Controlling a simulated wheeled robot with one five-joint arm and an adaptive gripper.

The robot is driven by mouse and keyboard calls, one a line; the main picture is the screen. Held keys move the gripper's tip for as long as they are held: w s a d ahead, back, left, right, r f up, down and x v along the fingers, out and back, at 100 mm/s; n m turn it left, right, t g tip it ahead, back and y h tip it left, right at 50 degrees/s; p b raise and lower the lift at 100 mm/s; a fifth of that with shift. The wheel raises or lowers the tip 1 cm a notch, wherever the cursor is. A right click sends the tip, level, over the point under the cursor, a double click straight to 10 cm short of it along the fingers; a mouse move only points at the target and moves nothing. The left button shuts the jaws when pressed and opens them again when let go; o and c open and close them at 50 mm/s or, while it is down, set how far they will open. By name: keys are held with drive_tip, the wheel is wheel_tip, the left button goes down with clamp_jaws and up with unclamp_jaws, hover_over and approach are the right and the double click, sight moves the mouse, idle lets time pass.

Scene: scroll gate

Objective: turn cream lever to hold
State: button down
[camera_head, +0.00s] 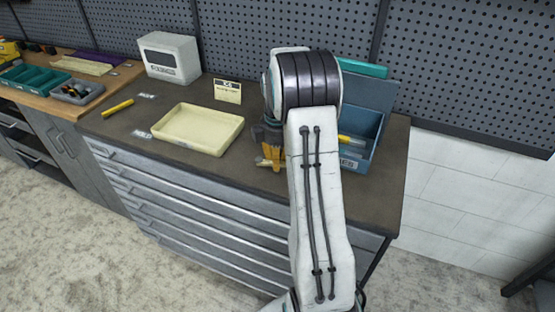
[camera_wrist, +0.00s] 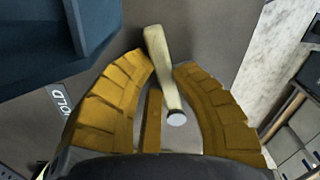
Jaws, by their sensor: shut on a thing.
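The cream lever (camera_wrist: 158,50) is a pale rod with a round whitish end, lying between the two yellow fingers of my gripper (camera_wrist: 163,63) in the wrist view. The fingers are closed on it. In the head view my gripper (camera_head: 268,155) is low over the bench, left of the blue bin, and my arm hides much of this area. The lever's mount cannot be made out.
The open blue bin (camera_head: 376,128) stands close by on the right, and its side (camera_wrist: 40,45) fills the wrist view's upper left. A cream tray (camera_head: 232,147), a yellow sign card (camera_head: 228,91) and a yellow marker (camera_head: 117,107) are to the left. A pegboard wall rises behind.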

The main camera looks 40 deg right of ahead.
drive_tip(key=shift+w+d+n, duration=0.15)
drive_tip(key=shift+w+n, duration=0.1)
drive_tip(key=shift+n, duration=0.4)
drive_tip(key=shift+w+d+n, duration=0.15)
drive_tip(key=shift+w+n, duration=0.1)
drive_tip(key=shift+n, duration=0.4)
drive_tip(key=c, duration=1)
unclamp_jaws()
drive_tip(key=shift+r, duration=0.1)
wheel_tip(320, 180, up, 12)
drive_tip(key=shift+f, duration=0.1)
drive_tip(key=shift+o, duration=0.2)
